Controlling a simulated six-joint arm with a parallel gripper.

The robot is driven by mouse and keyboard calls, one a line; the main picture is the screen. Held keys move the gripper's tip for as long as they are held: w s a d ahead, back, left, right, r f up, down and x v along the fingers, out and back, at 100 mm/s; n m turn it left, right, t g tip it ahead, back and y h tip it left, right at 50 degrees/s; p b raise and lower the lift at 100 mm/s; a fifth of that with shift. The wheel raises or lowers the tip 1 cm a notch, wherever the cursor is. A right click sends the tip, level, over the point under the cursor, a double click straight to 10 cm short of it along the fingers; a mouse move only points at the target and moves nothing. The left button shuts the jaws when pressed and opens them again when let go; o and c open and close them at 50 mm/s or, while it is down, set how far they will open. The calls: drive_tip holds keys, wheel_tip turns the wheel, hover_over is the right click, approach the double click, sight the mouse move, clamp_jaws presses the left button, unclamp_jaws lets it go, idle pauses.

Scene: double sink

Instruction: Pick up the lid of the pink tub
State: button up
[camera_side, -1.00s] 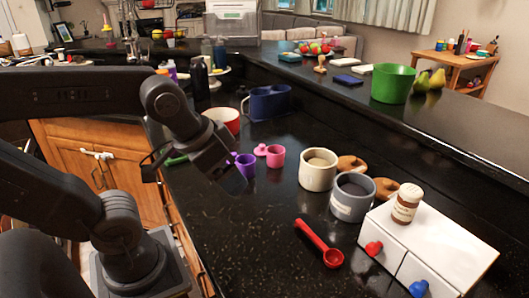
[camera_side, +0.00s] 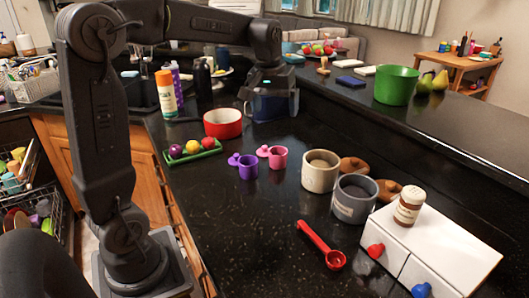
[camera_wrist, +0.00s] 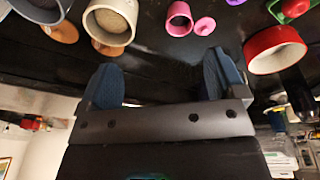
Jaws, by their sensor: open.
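The pink tub (camera_side: 279,159) stands upright and open on the black counter. Its pink lid (camera_side: 263,151) lies beside it, just to its left. In the wrist view the tub (camera_wrist: 179,19) and lid (camera_wrist: 205,26) show near the top edge, beyond my fingertips. My gripper (camera_side: 270,92) is open, behind the tub and lid in the side view and apart from them. In the wrist view my gripper (camera_wrist: 162,62) has nothing between its two dark blue fingers.
The purple tub (camera_side: 247,169) and its lid (camera_side: 234,159) are left of the pink lid. A red bowl (camera_side: 222,124) and green tray (camera_side: 192,152) lie farther left. Cream (camera_side: 319,177) and grey (camera_side: 352,203) mugs stand right. The counter in front of the tubs is clear.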

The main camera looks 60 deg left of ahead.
drive_tip(key=w+a+f+n+g, duration=0.1)
drive_tip(key=w+a+f+n, duration=0.2)
drive_tip(key=a, duration=0.5)
drive_tip(key=n+g, duration=0.1)
drive_tip(key=n, duration=0.1)
approach(265, 146)
drive_tip(key=shift+h, duration=0.4)
drive_tip(key=f, duration=1)
drive_tip(key=shift+a+f, duration=0.1)
drive_tip(key=shift+a, duration=0.25)
drive_tip(key=shift+c, duration=0.5)
drive_tip(key=c, duration=0.9)
